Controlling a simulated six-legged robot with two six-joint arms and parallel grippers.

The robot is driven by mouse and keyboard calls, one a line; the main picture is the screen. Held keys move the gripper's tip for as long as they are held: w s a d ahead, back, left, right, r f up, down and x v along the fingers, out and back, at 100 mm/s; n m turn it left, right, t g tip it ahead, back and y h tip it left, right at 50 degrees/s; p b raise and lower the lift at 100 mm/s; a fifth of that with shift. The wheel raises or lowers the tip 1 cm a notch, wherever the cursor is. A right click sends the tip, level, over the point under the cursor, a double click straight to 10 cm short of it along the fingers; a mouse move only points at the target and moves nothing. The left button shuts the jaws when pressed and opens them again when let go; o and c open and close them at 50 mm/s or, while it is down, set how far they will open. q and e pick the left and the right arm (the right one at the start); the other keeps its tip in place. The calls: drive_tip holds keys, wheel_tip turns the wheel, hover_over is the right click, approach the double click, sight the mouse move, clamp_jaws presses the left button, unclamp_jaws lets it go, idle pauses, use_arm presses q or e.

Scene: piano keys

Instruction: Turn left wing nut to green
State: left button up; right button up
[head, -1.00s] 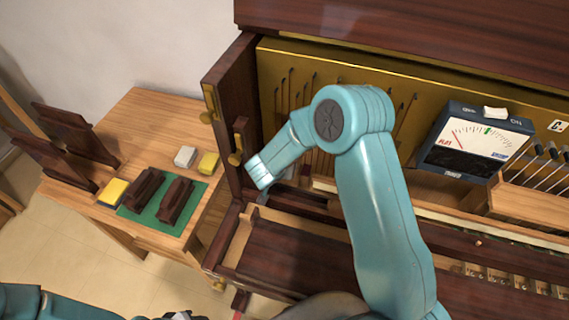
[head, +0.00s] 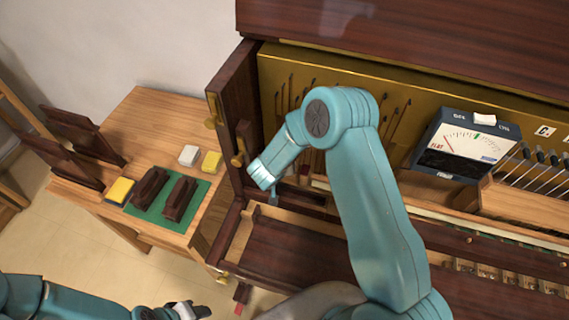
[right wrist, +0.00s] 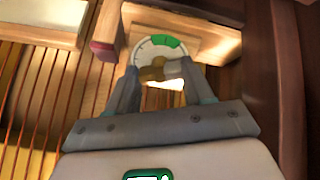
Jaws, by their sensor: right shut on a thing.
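In the right wrist view a brass wing nut (right wrist: 152,73) sits in front of a round white dial (right wrist: 146,49) with a green segment at its upper right. My right gripper (right wrist: 160,76) is shut on the wing nut, one finger on each side. In the head view my right arm reaches into the left end of the piano case; its fingertips and the wing nut are hidden there. My left gripper (head: 183,312) is at the bottom edge of the head view, partly cut off, and its opening is unclear.
A meter (head: 464,145) stands on the piano at the right. The dark case side (head: 232,100) stands close left of my right wrist.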

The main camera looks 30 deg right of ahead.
drive_tip(key=shift+r+n+p, duration=0.1)
drive_tip(key=shift+n+p, duration=0.75)
drive_tip(key=shift+n, duration=0.65)
drive_tip(key=n, duration=0.4)
